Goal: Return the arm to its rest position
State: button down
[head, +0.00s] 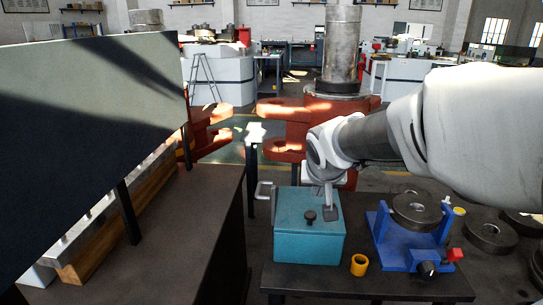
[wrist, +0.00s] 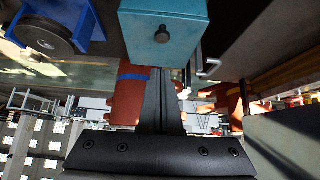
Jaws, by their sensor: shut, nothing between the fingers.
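My arm reaches in from the right edge in the head view. My gripper (head: 329,207) points down at the teal box (head: 292,246), at the box's back right in the picture. I cannot tell whether it touches the box. In the wrist view, the two dark fingers (wrist: 162,88) are together with nothing between them. The box shows there beyond the fingertips (wrist: 188,35), with its black knob (head: 310,217).
A large grey panel (head: 85,150) rises at left. An orange machine (head: 318,108) stands behind. More dark discs (head: 491,235) lie right.

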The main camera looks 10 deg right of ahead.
jog(key=s+a+n+g+y, duration=0.1)
jog(key=s+a+n+g, duration=0.1)
jog(key=s, duration=2.3)
notch_tip(320, 180, up, 14)
jog(key=p, duration=1.3)
jog(key=shift+w+d+f+p, duration=0.2)
jog(key=shift+w+p, duration=0.1)
jog(key=shift+p, duration=0.1)
